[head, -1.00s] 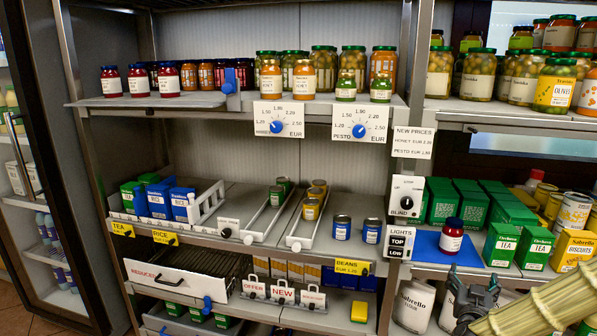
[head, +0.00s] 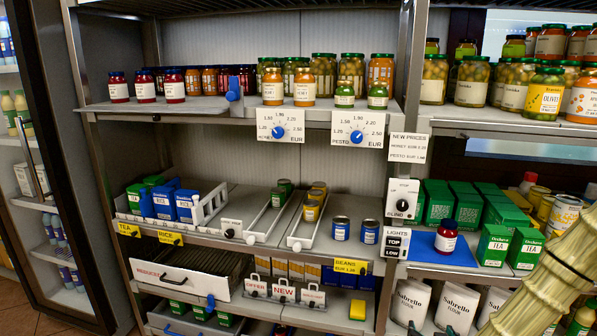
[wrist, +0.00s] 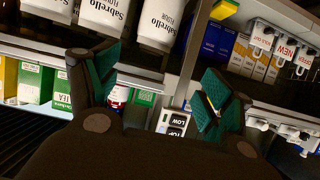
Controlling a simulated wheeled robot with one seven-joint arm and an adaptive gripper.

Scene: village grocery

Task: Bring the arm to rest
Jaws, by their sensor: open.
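My gripper (wrist: 160,92) shows in the wrist view, its two green-padded fingers spread apart with nothing between them. The wrist view is turned upside down. In the head view, part of my arm crosses the lower right corner in front of the shelves. The gripper itself is mostly below the head view's lower edge.
A dark-lidded jar (head: 446,237) stands on a blue mat (head: 422,243) beside green tea boxes (head: 493,245). White Sabrello sacks (head: 457,305) stand below. Two cans (head: 341,228) stand left of the blind knob (head: 402,198). A reduced drawer (head: 172,280) is lower left.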

